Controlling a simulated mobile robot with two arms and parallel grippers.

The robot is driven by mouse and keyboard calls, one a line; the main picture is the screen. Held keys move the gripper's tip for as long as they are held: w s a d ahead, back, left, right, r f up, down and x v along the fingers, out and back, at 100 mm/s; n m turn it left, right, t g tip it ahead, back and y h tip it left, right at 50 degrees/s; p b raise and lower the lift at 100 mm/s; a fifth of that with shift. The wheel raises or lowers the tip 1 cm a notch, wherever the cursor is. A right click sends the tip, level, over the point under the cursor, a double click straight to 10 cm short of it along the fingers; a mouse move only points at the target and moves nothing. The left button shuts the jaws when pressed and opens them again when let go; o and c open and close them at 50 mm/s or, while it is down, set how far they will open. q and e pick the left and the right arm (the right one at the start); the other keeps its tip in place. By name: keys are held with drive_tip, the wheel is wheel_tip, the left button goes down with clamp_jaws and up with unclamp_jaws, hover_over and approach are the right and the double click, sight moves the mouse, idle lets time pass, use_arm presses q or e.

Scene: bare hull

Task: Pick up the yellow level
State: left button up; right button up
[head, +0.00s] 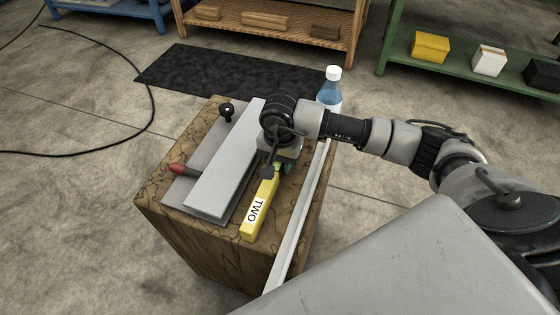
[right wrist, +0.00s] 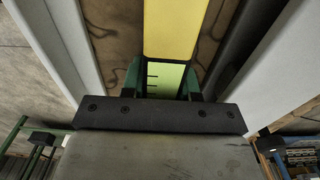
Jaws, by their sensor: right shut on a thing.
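The yellow level (head: 259,208) is a long bar marked "TWO" at its near end, lying along the top of the wooden block (head: 165,232). In the right wrist view the yellow level (right wrist: 172,30) runs straight up from between my fingers, with its green vial window at the jaws. My right gripper (head: 272,168) is shut on the yellow level around its far part, which the gripper hides in the head view. I cannot tell whether the level touches the block or is slightly above it. My left gripper is not in view.
A grey metal bar (head: 225,165) lies left of the level, over a flat grey plate with a red-tipped handle (head: 178,168). A long pale strip (head: 305,195) runs along the right. A water bottle (head: 331,88) stands behind. A black mat (head: 225,72) and shelves are farther back.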

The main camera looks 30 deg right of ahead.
clamp_jaws()
drive_tip(key=shift+r, duration=0.1)
